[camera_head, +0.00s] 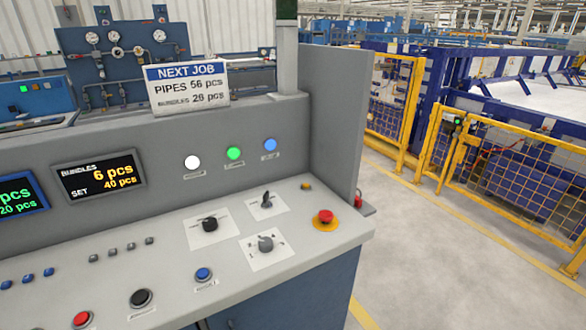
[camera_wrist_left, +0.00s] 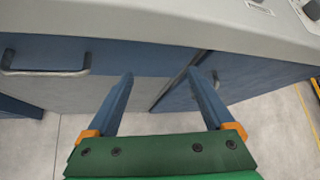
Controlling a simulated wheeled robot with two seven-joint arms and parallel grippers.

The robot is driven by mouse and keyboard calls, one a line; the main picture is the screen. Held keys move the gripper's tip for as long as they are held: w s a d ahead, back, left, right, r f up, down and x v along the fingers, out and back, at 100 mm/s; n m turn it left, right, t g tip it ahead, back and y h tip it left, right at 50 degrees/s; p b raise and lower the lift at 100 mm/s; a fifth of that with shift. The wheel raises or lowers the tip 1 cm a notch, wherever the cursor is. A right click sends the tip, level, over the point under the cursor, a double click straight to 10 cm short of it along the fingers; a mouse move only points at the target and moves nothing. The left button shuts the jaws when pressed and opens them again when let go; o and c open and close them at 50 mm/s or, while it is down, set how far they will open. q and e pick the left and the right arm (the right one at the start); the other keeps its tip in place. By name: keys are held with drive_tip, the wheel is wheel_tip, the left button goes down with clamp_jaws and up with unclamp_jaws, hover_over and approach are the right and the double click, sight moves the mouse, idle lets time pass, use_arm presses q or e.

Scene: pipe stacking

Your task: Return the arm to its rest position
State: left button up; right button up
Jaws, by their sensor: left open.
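My left gripper (camera_wrist_left: 160,95) shows in the left wrist view. Its two blue fingers with orange bases are spread wide apart, and nothing is between them. It hangs in front of the blue cabinet doors (camera_wrist_left: 85,90) below the control desk, apart from them as far as I can tell. Neither gripper shows in the head view. The control desk (camera_head: 160,270) fills the left and middle of the head view. My right gripper is out of sight.
The desk edge (camera_wrist_left: 150,32) overhangs above the left gripper, and a cabinet handle (camera_wrist_left: 45,72) is at the left. The red emergency button (camera_head: 326,216) and rotary switches (camera_head: 210,222) stand on the desk. Yellow fencing (camera_head: 510,165) is at the right. Grey floor (camera_head: 440,270) is clear.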

use_arm(q)
drive_tip(key=s+f+n+g, duration=0.3)
drive_tip(key=s+f+n, duration=0.25)
drive_tip(key=f, duration=0.25)
drive_tip(key=s+f+n+g, duration=0.2)
drive_tip(key=s+f+n, duration=0.3)
drive_tip(key=f+n, duration=0.25)
drive_tip(key=s+d+f+n+g+h, duration=0.1)
drive_tip(key=s+d+f+n+g, duration=0.1)
drive_tip(key=s+d+f+n, duration=0.3)
drive_tip(key=s+d+f+n+g+h, duration=0.1)
drive_tip(key=s+d+f+n, duration=0.4)
drive_tip(key=s, duration=0.5)
drive_tip(key=d+n+g, duration=0.1)
drive_tip(key=d+n, duration=0.1)
drive_tip(key=shift+s+f+n+g+h, duration=0.3)
drive_tip(key=shift+f+n+h, duration=0.1)
